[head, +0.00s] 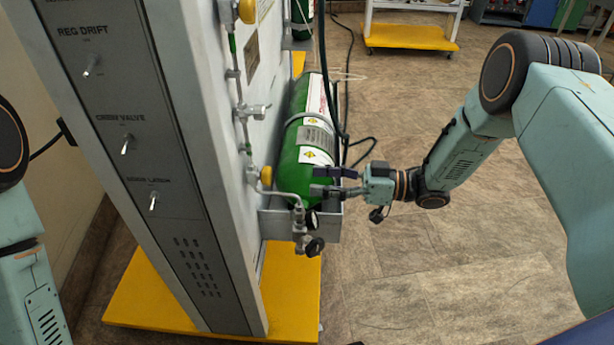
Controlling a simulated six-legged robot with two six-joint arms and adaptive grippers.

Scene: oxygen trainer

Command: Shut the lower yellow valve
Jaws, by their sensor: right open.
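The lower yellow valve (266,177) is a small round yellow knob on the pipework at the right side of the grey panel cabinet. An upper yellow valve (247,11) sits near the top edge of the view. My right gripper (318,181) reaches in from the right. Its jaws are open and appear empty, in front of the green cylinder (302,135) and to the right of the lower yellow valve, apart from it in the picture. Which way the lower valve is set cannot be told. Only part of my left arm shows at the left edge; its gripper is out of view.
Dark knobs and fittings (314,247) hang below the lower yellow valve, near the metal cylinder bracket (272,224). A metal lever valve (252,111) sits above it. The cabinet (178,150) stands on a yellow base (300,300). Dark hoses run behind the cylinder. Open floor lies right.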

